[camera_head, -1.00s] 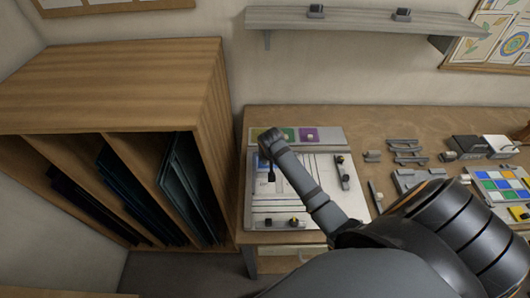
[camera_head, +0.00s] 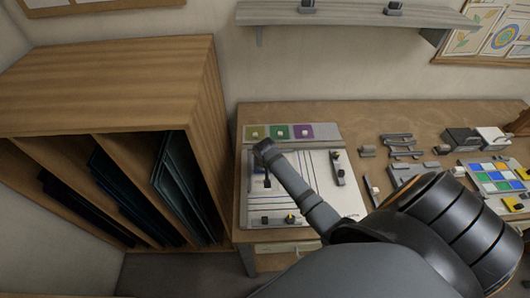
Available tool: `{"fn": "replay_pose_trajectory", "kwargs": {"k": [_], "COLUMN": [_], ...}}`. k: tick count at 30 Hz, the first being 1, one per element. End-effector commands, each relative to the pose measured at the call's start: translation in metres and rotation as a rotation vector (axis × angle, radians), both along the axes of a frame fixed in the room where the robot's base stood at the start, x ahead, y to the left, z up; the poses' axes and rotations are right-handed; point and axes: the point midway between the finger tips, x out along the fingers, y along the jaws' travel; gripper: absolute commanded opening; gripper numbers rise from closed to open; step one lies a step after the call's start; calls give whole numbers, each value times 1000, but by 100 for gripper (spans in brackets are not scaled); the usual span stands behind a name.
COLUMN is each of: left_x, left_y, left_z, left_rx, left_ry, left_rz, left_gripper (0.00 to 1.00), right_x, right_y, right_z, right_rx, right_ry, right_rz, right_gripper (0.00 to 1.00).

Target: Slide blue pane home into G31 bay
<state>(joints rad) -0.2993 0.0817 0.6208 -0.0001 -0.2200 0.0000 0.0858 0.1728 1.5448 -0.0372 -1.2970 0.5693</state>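A wooden rack (camera_head: 205,110) at the left has several slanted bays with dark panes standing in them. The right bay holds dark teal panes (camera_head: 176,180), the middle one dark blue-green panes (camera_head: 118,188), and the left one very dark panes (camera_head: 80,205). No bay label is readable, so I cannot tell which is G31, nor pick out the blue pane for sure. My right gripper (camera_head: 267,178) hangs over the left part of a white board (camera_head: 345,205) on the bench. Its fingers are small and dark, and I cannot tell whether they hold anything. My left gripper is out of view.
Olive, green and purple tiles (camera_head: 303,131) sit along the board's back edge. Dark clamp-like pieces (camera_head: 337,167) lie on the board. Grey tools (camera_head: 400,145) and a coloured tile panel (camera_head: 495,178) are to the right. A wall shelf (camera_head: 350,14) hangs above. Bare bench (camera_head: 330,115) lies behind the board.

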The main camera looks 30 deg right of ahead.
Motion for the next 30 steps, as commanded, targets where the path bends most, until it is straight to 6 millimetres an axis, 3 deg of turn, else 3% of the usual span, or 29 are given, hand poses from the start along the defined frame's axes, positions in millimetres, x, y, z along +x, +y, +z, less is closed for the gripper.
{"fn": "replay_pose_trajectory", "kwargs": {"k": [30], "left_x": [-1], "left_y": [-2], "left_z": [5], "left_rx": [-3], "left_ry": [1], "left_rz": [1], "left_gripper": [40], "right_x": [0], "right_y": [0], "right_z": [-2], "right_rx": [0], "right_ry": [-1], "right_rz": [0], "right_gripper": [0]}}
